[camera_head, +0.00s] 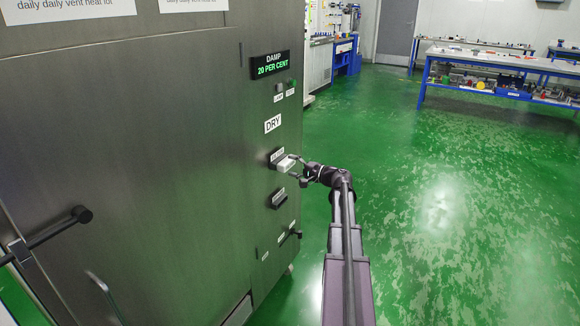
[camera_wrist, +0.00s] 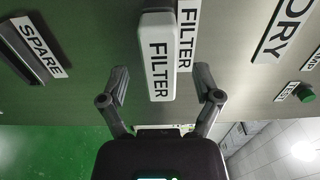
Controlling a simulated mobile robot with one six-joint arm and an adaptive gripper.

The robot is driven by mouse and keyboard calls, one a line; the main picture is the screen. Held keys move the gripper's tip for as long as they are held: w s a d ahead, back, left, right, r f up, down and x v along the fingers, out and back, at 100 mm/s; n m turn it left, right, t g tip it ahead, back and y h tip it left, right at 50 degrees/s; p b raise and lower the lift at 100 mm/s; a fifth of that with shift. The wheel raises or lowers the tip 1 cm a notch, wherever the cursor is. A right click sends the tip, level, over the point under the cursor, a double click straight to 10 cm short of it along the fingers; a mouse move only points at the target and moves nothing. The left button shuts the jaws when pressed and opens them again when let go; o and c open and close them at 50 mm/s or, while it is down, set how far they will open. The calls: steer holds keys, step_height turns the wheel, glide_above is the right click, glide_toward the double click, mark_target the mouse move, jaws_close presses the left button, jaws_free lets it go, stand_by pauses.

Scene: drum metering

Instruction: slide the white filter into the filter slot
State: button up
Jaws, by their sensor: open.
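The white filter (camera_wrist: 158,75) is a pale block lettered FILTER. It also shows in the head view (camera_head: 287,164), sticking out from the metal cabinet at a slot labelled FILTER (camera_wrist: 187,30). Its inner end is hidden, so I cannot tell how deep it sits. My gripper (camera_wrist: 160,88) is open, its fingers on either side of the filter's outer end with a gap to each. In the head view my gripper (camera_head: 298,172) is at the cabinet's right face, at the filter.
Below the filter is a second slot, labelled SPARE (camera_wrist: 45,50). Above it are a DRY label (camera_head: 272,123), small buttons (camera_head: 285,86) and a display reading DAMP 20 PER CENT (camera_head: 271,65). A dark handle (camera_head: 290,236) sits lower down. Green floor (camera_head: 440,210) lies clear to the right.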

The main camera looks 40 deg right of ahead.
steer(key=v, duration=1.1)
stand_by(1.4)
